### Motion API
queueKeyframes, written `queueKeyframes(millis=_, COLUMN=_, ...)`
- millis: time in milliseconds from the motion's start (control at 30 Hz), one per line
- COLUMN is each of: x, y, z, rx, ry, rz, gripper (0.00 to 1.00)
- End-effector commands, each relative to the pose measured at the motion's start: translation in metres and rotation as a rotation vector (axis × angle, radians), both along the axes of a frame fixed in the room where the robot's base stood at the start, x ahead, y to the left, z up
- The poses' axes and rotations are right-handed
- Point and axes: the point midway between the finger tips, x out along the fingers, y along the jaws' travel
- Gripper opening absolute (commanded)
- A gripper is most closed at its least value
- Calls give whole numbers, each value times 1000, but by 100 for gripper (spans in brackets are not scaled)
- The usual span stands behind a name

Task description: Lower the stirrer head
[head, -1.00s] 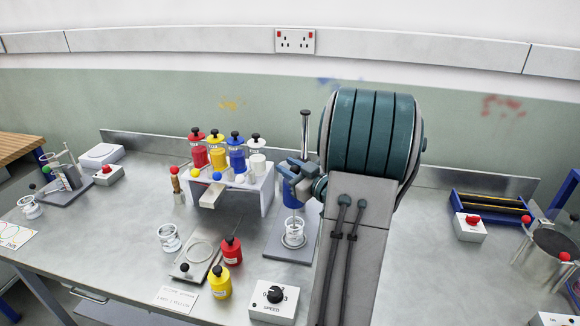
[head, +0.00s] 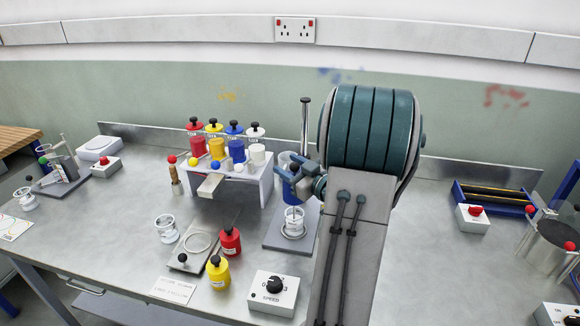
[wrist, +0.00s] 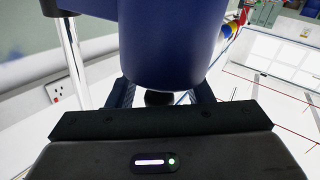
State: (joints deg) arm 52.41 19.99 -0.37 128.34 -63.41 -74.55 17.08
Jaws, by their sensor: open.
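The stirrer has an upright metal rod (head: 305,122) on a flat grey base plate (head: 279,238). Its blue stirrer head (head: 289,190) is on the rod, above a small glass beaker (head: 294,222) on the plate. My gripper (head: 297,174) is at the head, and my arm hides the right side of it. In the wrist view the head is a large dark blue cylinder (wrist: 172,45) filling the upper middle. My open gripper's fingers (wrist: 161,93) lie on either side of its lower end, with a dark round part (wrist: 158,98) between them. Contact cannot be told.
A white rack (head: 258,187) with coloured bottles stands close left of the stirrer. A red bottle (head: 230,241), a yellow bottle (head: 218,272) and a speed control box (head: 274,293) stand in front. A red-button box (head: 473,217) is at right. Bench right of my arm is partly clear.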

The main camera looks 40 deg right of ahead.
Motion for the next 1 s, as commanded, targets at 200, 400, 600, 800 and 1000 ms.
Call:
queueKeyframes(millis=200, x=-33, y=-5, z=-2, rx=-1, ry=0, rz=-5, gripper=46)
queueKeyframes(millis=400, x=-80, y=-11, z=-2, rx=-1, ry=0, rz=-6, gripper=46)
queueKeyframes(millis=600, x=-116, y=-14, z=-1, rx=0, ry=1, rz=-4, gripper=46)
queueKeyframes(millis=800, x=-133, y=-16, z=-1, rx=1, ry=1, rz=-1, gripper=46)
queueKeyframes(millis=1000, x=-136, y=-16, z=0, rx=2, ry=2, rz=0, gripper=46)
